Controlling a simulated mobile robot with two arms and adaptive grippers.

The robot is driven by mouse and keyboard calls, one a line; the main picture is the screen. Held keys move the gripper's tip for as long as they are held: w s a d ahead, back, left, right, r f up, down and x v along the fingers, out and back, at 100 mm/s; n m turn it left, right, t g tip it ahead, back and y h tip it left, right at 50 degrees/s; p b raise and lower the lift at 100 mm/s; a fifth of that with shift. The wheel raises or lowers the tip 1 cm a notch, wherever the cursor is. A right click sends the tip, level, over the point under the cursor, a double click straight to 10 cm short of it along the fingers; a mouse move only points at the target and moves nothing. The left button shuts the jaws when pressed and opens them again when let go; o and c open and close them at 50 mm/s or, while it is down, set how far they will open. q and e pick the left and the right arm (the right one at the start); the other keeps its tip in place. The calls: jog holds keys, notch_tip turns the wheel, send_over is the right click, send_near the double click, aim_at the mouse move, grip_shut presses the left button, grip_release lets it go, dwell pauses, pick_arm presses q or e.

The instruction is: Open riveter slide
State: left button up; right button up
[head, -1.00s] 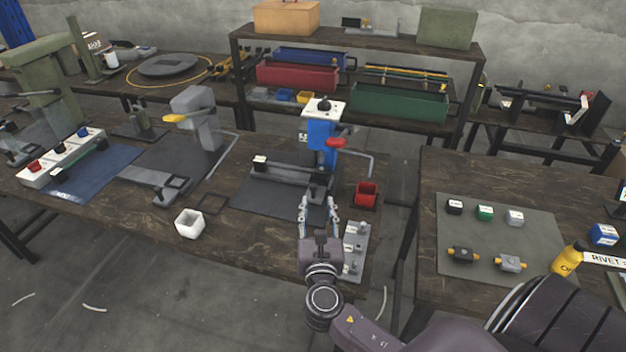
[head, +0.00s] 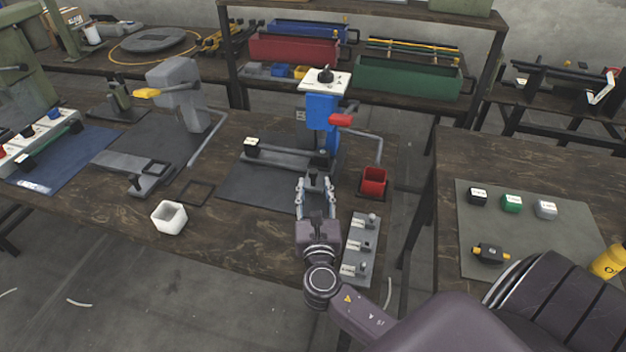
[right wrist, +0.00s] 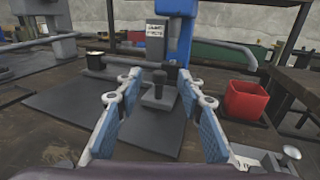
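The blue riveter (head: 321,124) with a red lever grip (head: 341,120) stands on a grey mat on the middle bench. A dark grey slide bar (head: 285,158) runs across its base, with a black knob block (head: 251,147) at its left end. A small grey piece with a dark upright knob (right wrist: 158,78) sits at the front of the riveter. My right gripper (head: 315,184) is open, its fingers on either side of that knob's line. In the right wrist view, the open fingers (right wrist: 158,90) show gaps to the knob on both sides. My left gripper is not in view.
A red bin (head: 374,184) stands right of the riveter. A grey plate with several small levers (head: 347,268) lies beside my right gripper. A white cup (head: 169,231) and a grey press with a yellow grip (head: 172,95) are to the left.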

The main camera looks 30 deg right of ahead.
aim_at(313, 176)
notch_tip(313, 176, down, 2)
jog(key=shift+w+d+f+b, duration=0.1)
jog(key=shift+b, duration=0.45)
jog(key=shift+p+x, duration=0.4)
jog(key=shift+x, duration=3.45)
grip_shut()
